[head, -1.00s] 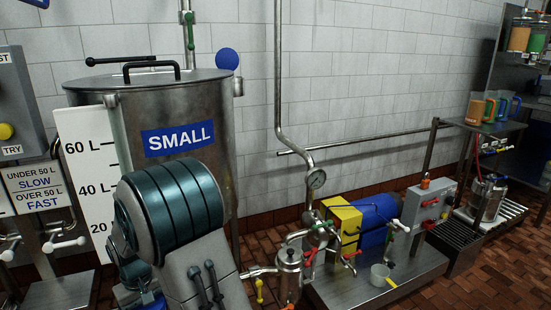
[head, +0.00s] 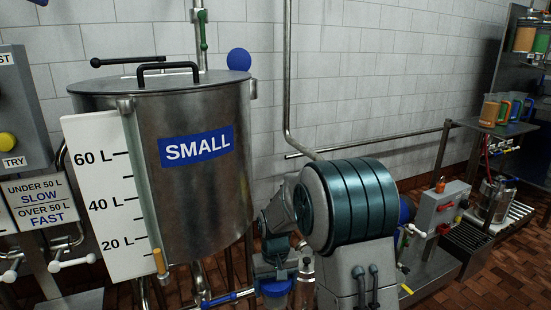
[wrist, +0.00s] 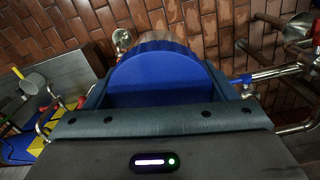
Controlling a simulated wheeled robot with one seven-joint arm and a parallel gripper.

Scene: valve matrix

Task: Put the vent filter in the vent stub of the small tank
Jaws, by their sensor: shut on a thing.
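The small tank (head: 190,185) is a steel drum with a blue SMALL label, at the left of the head view. My gripper (wrist: 165,92) is shut on a blue round-topped part, seemingly the vent filter (wrist: 165,70), between its jaws in the wrist view. In the head view my gripper (head: 272,262) hangs low, right of the tank's lower wall, with the blue part (head: 277,288) beneath it. It is well below the tank's lid (head: 110,84). I cannot pick out the vent stub; a blue disc (head: 239,60) shows behind the lid's right edge.
A white level scale (head: 105,200) stands in front of the tank. Pipes and a blue-handled valve (head: 230,298) lie close to my gripper. A vertical pipe (head: 287,80) runs up the wall. Open wall lies above right; a red-buttoned control box (head: 440,208) stands farther right.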

